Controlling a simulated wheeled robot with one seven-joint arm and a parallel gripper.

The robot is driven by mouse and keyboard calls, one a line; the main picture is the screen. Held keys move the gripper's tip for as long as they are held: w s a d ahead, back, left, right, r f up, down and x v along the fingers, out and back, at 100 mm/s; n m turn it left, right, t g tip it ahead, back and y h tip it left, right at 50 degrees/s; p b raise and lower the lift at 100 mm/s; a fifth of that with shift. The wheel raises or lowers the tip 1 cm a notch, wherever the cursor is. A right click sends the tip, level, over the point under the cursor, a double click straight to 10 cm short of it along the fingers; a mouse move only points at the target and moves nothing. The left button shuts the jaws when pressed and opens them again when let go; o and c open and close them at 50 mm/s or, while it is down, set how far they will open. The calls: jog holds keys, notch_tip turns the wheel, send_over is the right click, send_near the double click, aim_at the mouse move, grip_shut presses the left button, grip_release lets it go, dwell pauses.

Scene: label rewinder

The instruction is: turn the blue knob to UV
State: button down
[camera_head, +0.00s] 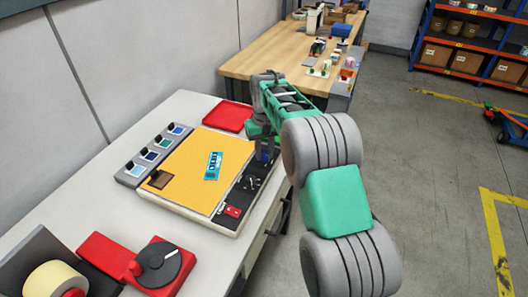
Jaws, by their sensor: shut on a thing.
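The blue knob (264,158) shows only as a small dark blue patch at the far end of the black control strip (244,196), on the right side of the yellow-topped machine (200,158). My gripper (265,153) points down over it and is shut on it. The fingers and the green arm hide most of the knob. Its pointer and any UV marking cannot be made out. Another dark knob with a light pointer (251,183) and a red switch (232,211) sit nearer on the same strip.
A red tray (228,115) lies behind the machine. A row of sample slots (153,152) stands at its left. A red rewinder with a black dial (158,264) and a yellow roll (56,279) are in front. Grey floor is open at right.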

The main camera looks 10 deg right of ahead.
aim_at(265, 154)
jog(key=m, duration=0.6)
jog(key=shift+m, duration=0.3)
jog(key=m, duration=0.6)
jog(key=shift+d+m, duration=0.1)
jog(key=shift+m, duration=0.2)
jog(key=shift+r, duration=0.1)
jog(key=c, duration=1.1)
grip_release()
notch_tip(265, 154, up, 8)
jog(key=shift+f+b, duration=0.15)
jog(key=shift+b, duration=0.4)
